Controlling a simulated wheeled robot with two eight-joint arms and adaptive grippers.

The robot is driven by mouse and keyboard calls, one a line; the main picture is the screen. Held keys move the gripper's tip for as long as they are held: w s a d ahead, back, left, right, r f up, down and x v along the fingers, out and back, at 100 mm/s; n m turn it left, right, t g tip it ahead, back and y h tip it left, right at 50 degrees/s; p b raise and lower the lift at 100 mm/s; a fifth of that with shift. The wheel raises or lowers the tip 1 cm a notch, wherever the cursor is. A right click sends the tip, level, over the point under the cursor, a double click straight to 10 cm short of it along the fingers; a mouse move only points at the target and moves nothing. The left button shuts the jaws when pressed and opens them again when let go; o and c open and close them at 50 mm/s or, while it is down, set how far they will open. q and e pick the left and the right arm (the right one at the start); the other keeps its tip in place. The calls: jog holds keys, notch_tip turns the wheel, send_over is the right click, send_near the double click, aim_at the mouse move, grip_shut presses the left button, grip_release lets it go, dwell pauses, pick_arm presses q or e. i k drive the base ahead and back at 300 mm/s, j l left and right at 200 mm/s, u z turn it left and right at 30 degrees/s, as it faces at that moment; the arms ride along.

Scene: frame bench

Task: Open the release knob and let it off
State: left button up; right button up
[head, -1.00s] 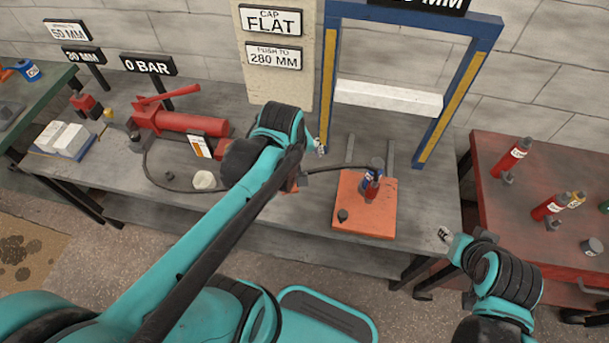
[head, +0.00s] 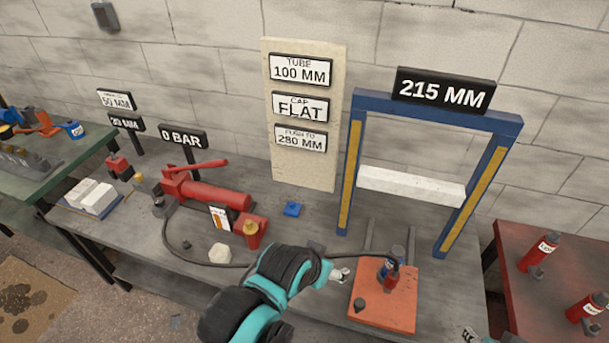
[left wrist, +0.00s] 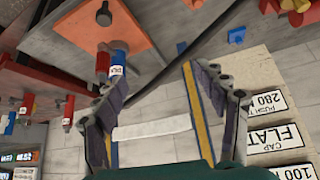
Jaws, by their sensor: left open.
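The red hand pump (head: 205,194) lies on the grey bench with its lever above it. A brass-coloured knob (head: 251,228) sits on the red block at its right end; I take this as the release knob. A black hose runs from the pump side toward the orange plate (head: 385,318). My left gripper (head: 341,275) is open and empty, right of the knob and apart from it, just left of the orange plate. Its open fingers also show in the left wrist view (left wrist: 155,75); the knob cannot be made out there. Only a tip of my right gripper (head: 468,335) shows.
The blue press frame (head: 350,160) with a white crossbar (head: 410,186) stands behind the plate under a 215 MM sign (head: 445,91). A red and blue cylinder (head: 391,272) stands on the plate. The pump's sign (head: 183,138) reads 0 BAR. A white lump (head: 220,253) lies before the pump.

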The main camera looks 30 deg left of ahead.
aim_at(159, 200)
jog(key=u, duration=1.9)
